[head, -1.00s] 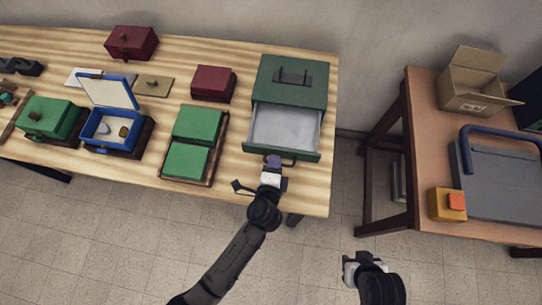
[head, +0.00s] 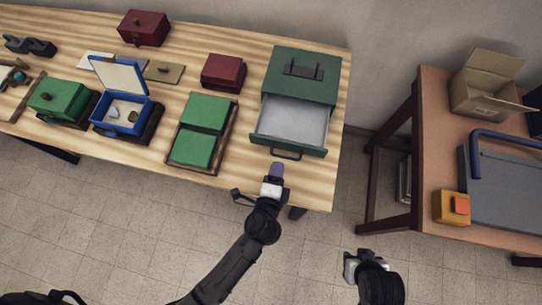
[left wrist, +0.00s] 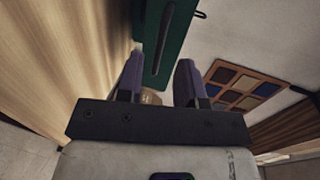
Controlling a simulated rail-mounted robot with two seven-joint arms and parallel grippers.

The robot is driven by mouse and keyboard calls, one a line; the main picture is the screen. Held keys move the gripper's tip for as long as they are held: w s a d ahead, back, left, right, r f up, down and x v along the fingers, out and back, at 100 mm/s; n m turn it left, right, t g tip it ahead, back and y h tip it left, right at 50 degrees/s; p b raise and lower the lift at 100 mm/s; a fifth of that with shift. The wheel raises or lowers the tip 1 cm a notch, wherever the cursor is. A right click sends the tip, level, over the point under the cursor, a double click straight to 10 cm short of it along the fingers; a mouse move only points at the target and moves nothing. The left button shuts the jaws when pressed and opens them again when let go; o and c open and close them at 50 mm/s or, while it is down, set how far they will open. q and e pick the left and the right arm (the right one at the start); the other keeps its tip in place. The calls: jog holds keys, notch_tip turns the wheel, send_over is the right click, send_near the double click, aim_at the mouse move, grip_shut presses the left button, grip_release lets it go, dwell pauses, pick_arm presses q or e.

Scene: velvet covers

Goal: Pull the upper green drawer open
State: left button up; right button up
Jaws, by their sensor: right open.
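The green drawer cabinet (head: 318,66) stands at the right end of the wooden table, with a dark handle on its top. Its drawer (head: 293,120) is pulled out, showing an empty pale inside. A dark bar handle (head: 286,154) is on the drawer's green front. My left gripper (head: 277,170) is just in front of and below this handle, apart from it. In the left wrist view its two purple fingers (left wrist: 158,80) are spread with nothing between them, facing the green front (left wrist: 182,25) and its handle (left wrist: 162,42). My right gripper (head: 350,263) is open, low over the floor.
The wooden table (head: 70,146) also holds green boxes (head: 206,113), an open blue box (head: 123,108) and dark red boxes (head: 223,72). A brown side table (head: 432,89) at right bears a cardboard box (head: 484,94) and an orange-yellow block (head: 451,208). Floor between the tables is clear.

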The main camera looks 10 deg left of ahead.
pick_arm(q)
jog(key=v, duration=0.8)
dwell(0.5)
